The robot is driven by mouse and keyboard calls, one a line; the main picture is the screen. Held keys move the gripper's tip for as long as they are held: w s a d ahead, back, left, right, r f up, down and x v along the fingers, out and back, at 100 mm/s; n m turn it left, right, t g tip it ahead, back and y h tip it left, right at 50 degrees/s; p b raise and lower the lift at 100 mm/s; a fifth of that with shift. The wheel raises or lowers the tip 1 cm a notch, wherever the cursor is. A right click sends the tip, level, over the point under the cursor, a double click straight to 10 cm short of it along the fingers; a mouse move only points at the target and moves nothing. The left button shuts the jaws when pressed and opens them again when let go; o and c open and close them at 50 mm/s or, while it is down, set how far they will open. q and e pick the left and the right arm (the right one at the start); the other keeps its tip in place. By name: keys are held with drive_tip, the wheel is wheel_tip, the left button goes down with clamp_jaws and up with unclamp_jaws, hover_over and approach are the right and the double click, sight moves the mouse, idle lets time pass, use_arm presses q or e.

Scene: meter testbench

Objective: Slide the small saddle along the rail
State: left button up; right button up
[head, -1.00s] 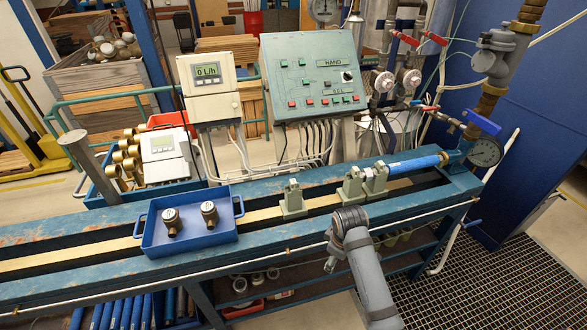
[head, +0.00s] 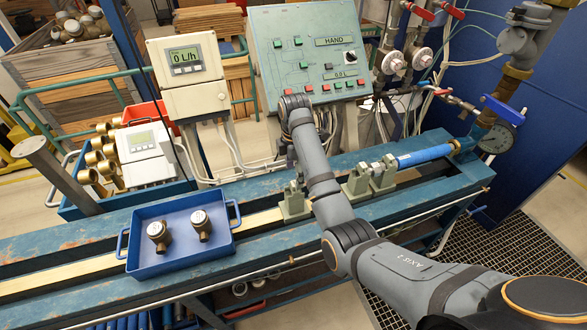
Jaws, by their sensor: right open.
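A grey-green saddle (head: 292,208) stands alone on the rail (head: 262,218), right of the blue tray. My right forearm and wrist cross in front of it and hide part of it. Two more saddles stand close together farther right, the nearer one (head: 355,187) and one beside it (head: 383,178) at the end of a blue cylinder. My right gripper (head: 294,172) is open and points down over the lone saddle, mostly hidden behind my own arm. I cannot tell whether its fingers touch the saddle. My left gripper is not in view.
A blue tray (head: 134,262) with two brass meters sits on the bench left of the lone saddle. The green control panel (head: 312,62) and a white display unit (head: 187,70) stand behind.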

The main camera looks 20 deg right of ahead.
sight(294, 183)
drive_tip(key=shift+f, duration=0.15)
wheel_tip(294, 183, down, 4)
drive_tip(key=b, duration=0.3)
drive_tip(key=shift+w, duration=0.15)
wheel_tip(294, 183, down, 2)
drive_tip(key=shift+f+p, duration=0.2)
drive_tip(key=shift+p, duration=0.1)
wheel_tip(294, 183, down, 3)
drive_tip(key=shift+f+p, duration=0.1)
drive_tip(key=shift+p, duration=0.2)
drive_tip(key=shift+f, duration=0.4)
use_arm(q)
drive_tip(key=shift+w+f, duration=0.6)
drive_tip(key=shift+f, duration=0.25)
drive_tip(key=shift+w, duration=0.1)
use_arm(e)
clamp_jaws()
